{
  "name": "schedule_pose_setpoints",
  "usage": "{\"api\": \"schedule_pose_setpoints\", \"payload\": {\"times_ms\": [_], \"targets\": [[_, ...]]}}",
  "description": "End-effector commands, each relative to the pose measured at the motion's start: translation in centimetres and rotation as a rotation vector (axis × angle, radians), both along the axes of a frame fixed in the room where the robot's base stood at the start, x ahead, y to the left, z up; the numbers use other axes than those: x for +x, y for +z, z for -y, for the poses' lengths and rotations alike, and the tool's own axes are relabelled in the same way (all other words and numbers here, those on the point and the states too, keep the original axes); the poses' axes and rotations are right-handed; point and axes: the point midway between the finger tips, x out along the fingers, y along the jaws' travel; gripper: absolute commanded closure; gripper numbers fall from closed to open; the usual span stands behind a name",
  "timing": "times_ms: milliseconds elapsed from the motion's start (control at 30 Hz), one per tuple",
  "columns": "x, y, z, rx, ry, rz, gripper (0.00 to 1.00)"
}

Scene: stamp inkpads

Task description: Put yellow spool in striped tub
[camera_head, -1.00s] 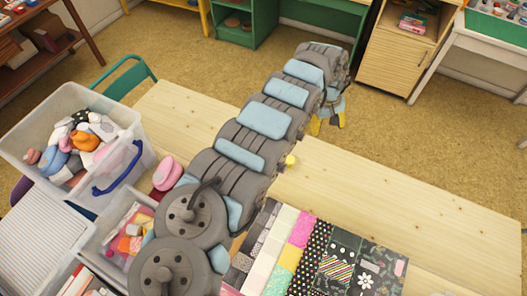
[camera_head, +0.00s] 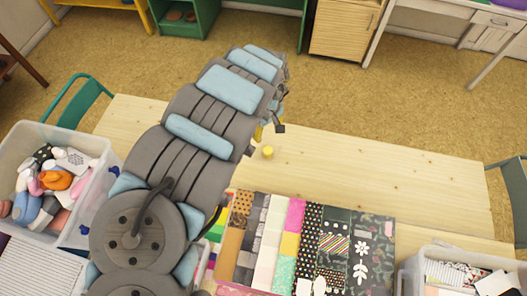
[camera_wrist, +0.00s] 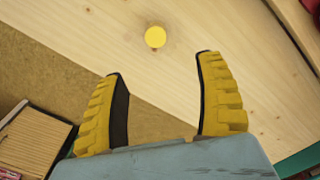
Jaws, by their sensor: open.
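The yellow spool (camera_head: 267,152) stands on the bare wooden table, just in front of my gripper in the head view. It shows as a small yellow disc in the wrist view (camera_wrist: 155,37), beyond and between the fingertips. My gripper (camera_wrist: 161,66) is open and empty, with its yellow fingers apart and not touching the spool. In the head view my arm hides most of the gripper. I cannot make out a tub that is clearly striped; a white ribbed surface (camera_head: 38,268) shows at the lower left.
A clear bin (camera_head: 80,236) of soft toys stands at the left. Another bin (camera_head: 409,272) with papers is at the lower right. Patterned sheets (camera_head: 380,235) cover the table's near middle. The table (camera_head: 400,178) is bare right of the spool. A chair (camera_head: 504,180) stands at the right.

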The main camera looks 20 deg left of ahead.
Motion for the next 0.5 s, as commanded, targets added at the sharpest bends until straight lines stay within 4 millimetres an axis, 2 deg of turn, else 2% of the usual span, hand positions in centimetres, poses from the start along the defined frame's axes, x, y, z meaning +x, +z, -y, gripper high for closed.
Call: {"api": "schedule_pose_setpoints", "payload": {"times_ms": [33,500], "targets": [[0.0,-0.9,0.0,-0.002,0.0,0.0,0.29],[0.0,-6.2,0.0,-0.002,0.001,0.0,0.29]]}}
